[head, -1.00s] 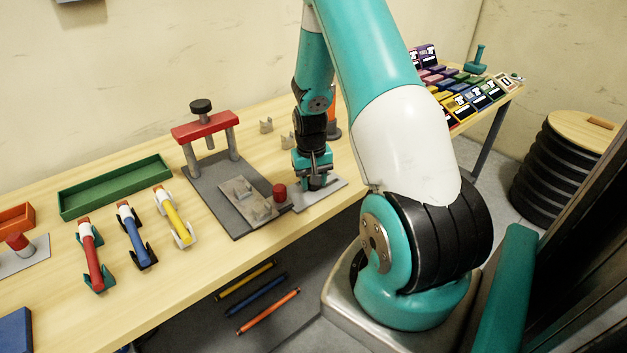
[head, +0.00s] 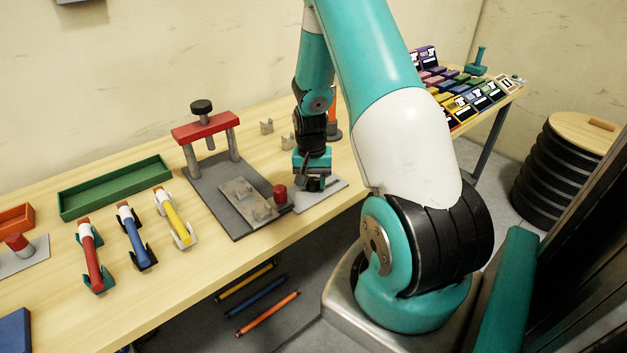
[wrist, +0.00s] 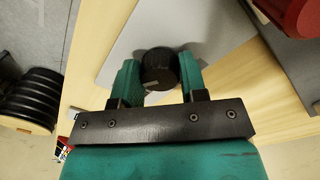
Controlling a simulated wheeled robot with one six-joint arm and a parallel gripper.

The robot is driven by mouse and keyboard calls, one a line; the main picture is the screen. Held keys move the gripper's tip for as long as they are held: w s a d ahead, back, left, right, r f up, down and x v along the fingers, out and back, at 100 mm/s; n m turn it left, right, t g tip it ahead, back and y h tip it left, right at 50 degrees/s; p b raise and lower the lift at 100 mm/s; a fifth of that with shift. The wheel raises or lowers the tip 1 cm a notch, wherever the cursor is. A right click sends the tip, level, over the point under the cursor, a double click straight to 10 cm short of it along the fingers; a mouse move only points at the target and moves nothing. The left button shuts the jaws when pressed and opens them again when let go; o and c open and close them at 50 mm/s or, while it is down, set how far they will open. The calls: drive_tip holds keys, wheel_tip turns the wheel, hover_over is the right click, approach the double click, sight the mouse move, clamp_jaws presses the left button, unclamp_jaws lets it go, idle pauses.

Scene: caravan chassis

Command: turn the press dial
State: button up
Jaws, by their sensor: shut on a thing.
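The press dial is a black round knob (wrist: 158,72) with a pale pointer mark, standing on a light grey plate (wrist: 140,32). My gripper (wrist: 160,66) is shut on it, with one teal finger on each side. In the head view my gripper (head: 314,184) points down over the grey plate (head: 327,195) at the table's front edge, and it hides most of the dial. The press (head: 206,126) stands to the left, with a red crossbar, grey posts and a black top knob. Its dark base (head: 205,188) holds a grey fixture.
A red cylinder (head: 280,195) stands close to the left of my gripper. An orange post (head: 334,117) is behind it. Red, blue and yellow handled tools (head: 133,230) and a green tray (head: 116,187) lie further left. Coloured boxes (head: 460,95) fill the far right end.

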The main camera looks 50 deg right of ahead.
sight(311, 181)
drive_tip(key=o, duration=0.9)
drive_tip(key=r, duration=0.5)
drive_tip(key=r+b, duration=0.1)
drive_tip(key=r, duration=1.1)
drive_tip(key=shift+w+a+r+b, duration=0.15)
drive_tip(key=shift+w+r+b, duration=0.1)
drive_tip(key=shift+b, duration=0.15)
drive_tip(key=s+a+r+n+t+y, duration=0.1)
drive_tip(key=s+a+r+n, duration=0.35)
drive_tip(key=a, duration=1.05)
drive_tip(key=s+a+r+n+y, duration=0.1)
drive_tip(key=a+r+n+y, duration=0.1)
drive_tip(key=a+n, duration=0.95)
drive_tip(key=s+a, duration=0.3)
drive_tip(key=s+a+n+y, duration=0.1)
drive_tip(key=s+a, duration=0.2)
drive_tip(key=a, duration=0.1)
drive_tip(key=s+a+n, duration=0.1)
drive_tip(key=s+a, duration=0.3)
drive_tip(key=shift+s+a+r+g, duration=0.1)
drive_tip(key=shift+r+g, duration=0.1)
drive_tip(key=shift+g, duration=0.1)
